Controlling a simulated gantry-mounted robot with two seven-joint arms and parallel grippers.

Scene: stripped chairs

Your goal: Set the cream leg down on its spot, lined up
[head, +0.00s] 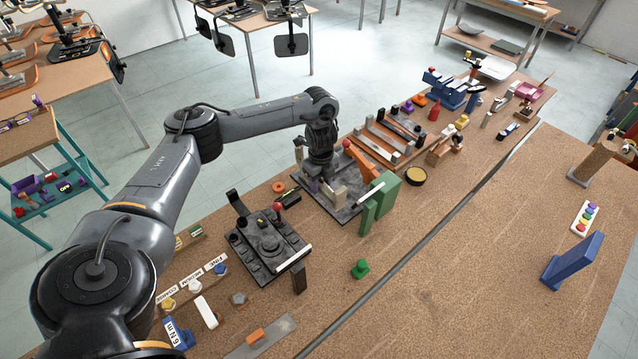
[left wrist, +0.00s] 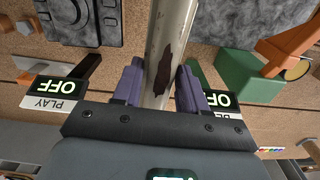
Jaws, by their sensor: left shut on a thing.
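The cream leg (left wrist: 172,35) is a pale round bar with a dark worn patch, and it fills the middle of the left wrist view. My left gripper (left wrist: 161,88) is shut on it, with a purple finger on each side. My right gripper is not in view.
A second dark board (head: 262,262) with a red-knobbed lever stands nearer. Green blocks (head: 378,203) and an orange bar (head: 368,163) stand just right of my gripper. A small green piece (head: 360,269) lies in front. The bench's right half is mostly clear, with a blue stand (head: 573,262).

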